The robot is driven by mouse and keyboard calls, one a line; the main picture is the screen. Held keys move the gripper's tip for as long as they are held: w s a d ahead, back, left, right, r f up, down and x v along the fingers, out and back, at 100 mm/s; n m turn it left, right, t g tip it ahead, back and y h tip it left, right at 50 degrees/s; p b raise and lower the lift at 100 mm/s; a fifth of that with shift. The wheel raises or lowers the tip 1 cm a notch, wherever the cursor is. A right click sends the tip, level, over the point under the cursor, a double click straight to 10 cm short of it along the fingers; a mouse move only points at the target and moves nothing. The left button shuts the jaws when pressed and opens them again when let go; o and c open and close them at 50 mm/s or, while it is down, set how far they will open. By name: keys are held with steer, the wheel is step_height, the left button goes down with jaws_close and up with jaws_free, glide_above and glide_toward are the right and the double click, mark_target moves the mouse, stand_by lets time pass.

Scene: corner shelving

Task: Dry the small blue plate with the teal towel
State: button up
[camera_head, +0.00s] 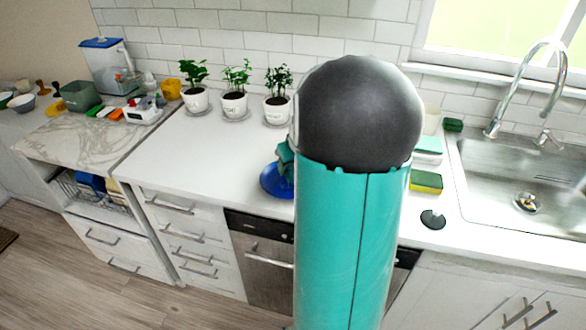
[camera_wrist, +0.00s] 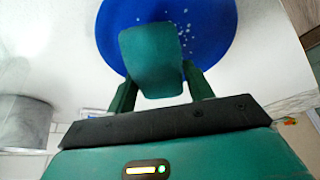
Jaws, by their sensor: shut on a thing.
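The small blue plate (camera_head: 272,183) lies on the white counter, partly hidden behind my arm in the head view. In the wrist view the blue plate (camera_wrist: 208,40) fills the top middle and carries several pale specks that look like water drops. My gripper (camera_wrist: 158,82) is shut on the teal towel (camera_wrist: 150,52), a folded piece between its two fingers. The towel overlaps the plate in the wrist view; whether it touches the plate is unclear. In the head view my arm hides most of my gripper, with a bit of teal showing above the plate.
Several potted plants (camera_head: 235,104) stand along the back wall. A sink (camera_head: 520,170) with a tall faucet is at the right. Sponges (camera_head: 426,181) and a dark round stopper (camera_head: 432,219) lie left of the sink. The counter left of the plate is clear.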

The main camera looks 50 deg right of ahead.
steer(key=shift+r, duration=2.45)
